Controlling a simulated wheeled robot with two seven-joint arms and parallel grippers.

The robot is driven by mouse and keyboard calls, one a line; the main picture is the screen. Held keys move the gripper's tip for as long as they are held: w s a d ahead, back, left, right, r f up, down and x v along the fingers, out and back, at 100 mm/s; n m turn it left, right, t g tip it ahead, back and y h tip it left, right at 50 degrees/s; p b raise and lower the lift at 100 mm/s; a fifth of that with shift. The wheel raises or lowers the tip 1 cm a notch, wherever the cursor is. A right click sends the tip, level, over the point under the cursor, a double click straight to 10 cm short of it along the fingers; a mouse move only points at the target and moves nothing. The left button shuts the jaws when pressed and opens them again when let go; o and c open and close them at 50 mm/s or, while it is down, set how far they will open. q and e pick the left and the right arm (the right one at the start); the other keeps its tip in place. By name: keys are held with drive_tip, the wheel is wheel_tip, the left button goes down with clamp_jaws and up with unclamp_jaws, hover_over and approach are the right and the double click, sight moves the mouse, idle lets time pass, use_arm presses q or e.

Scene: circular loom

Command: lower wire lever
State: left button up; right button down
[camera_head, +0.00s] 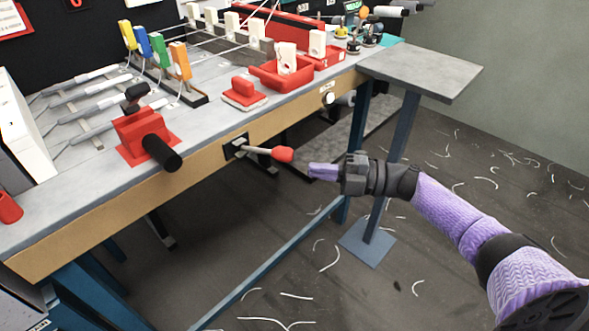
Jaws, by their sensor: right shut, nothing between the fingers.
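The wire lever (262,151) sticks out from a black plate on the wooden front edge of the workbench. It has a pale shaft and a red knob (283,154) at its tip, and it points right, about level in the picture. My right gripper (312,172), with purple fingers, is shut and empty. Its fingertips point left and are a little right of and below the red knob, with a small visible gap. My left gripper is not in the view.
The workbench (60,215) carries a red clamp with a black handle (162,153), coloured connectors and red trays (281,75). A grey side stand (420,72) is behind my right arm. The space below the bench front is open, with a blue crossbar (270,265) low down.

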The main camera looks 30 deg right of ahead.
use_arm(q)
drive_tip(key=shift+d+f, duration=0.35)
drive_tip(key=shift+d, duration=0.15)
use_arm(e)
drive_tip(key=v, duration=0.3)
drive_tip(key=shift+d+r, duration=0.1)
drive_tip(key=shift+d, duration=0.15)
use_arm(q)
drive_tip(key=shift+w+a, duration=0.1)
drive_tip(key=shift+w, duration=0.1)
